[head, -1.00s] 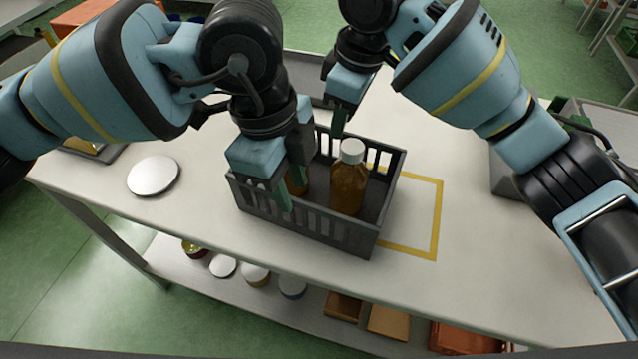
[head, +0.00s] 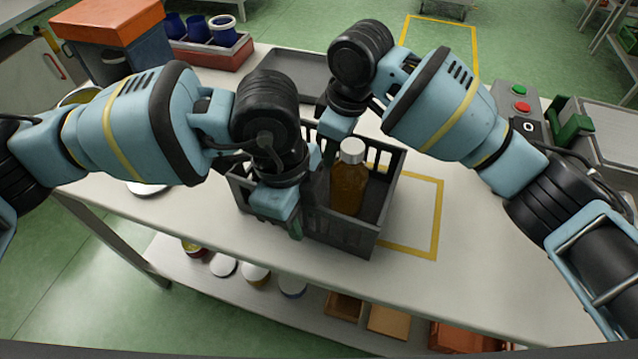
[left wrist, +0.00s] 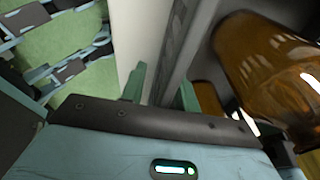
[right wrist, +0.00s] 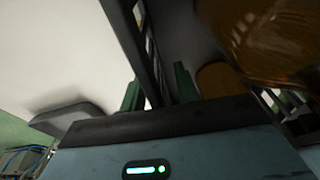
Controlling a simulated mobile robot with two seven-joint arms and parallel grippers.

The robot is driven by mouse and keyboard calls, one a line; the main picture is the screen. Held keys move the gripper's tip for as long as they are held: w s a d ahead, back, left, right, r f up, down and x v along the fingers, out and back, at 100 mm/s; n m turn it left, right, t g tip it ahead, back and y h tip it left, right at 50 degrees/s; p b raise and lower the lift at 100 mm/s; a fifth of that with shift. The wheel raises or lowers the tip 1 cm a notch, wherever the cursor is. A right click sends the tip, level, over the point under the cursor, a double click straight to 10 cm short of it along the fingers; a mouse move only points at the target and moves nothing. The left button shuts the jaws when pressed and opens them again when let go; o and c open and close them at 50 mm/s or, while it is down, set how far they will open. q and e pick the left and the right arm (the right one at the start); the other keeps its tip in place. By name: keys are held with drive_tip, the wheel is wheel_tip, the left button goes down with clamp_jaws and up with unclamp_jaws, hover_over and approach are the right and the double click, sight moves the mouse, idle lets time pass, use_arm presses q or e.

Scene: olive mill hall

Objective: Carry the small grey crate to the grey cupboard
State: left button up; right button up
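The small grey crate (head: 337,236) stands on the white table, with slotted walls. An amber bottle (head: 348,188) with a white cap stands upright in it. It fills the right of the left wrist view (left wrist: 265,65), with a smaller amber thing (left wrist: 207,98) beside it. My left gripper (head: 290,222) is at the crate's near wall. In the left wrist view its fingers (left wrist: 161,92) straddle the wall, seemingly with slight gaps. My right gripper (head: 332,150) is at the far wall; its fingers (right wrist: 158,90) straddle it, also seemingly apart from it. Arms hide the crate's left part.
A yellow outline (head: 439,215) marks the table right of the crate. A grey tray (head: 290,72) lies behind. A button box (head: 522,118) stands right. Orange-lidded box (head: 110,25) and blue cups (head: 222,30) are back left. A grey cabinet (head: 30,75) with a red handle stands far left.

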use_arm(q)
clamp_jaws()
use_arm(e)
clamp_jaws()
use_arm(q)
drive_tip(key=shift+r, duration=0.15)
use_arm(e)
drive_tip(key=shift+r, duration=0.2)
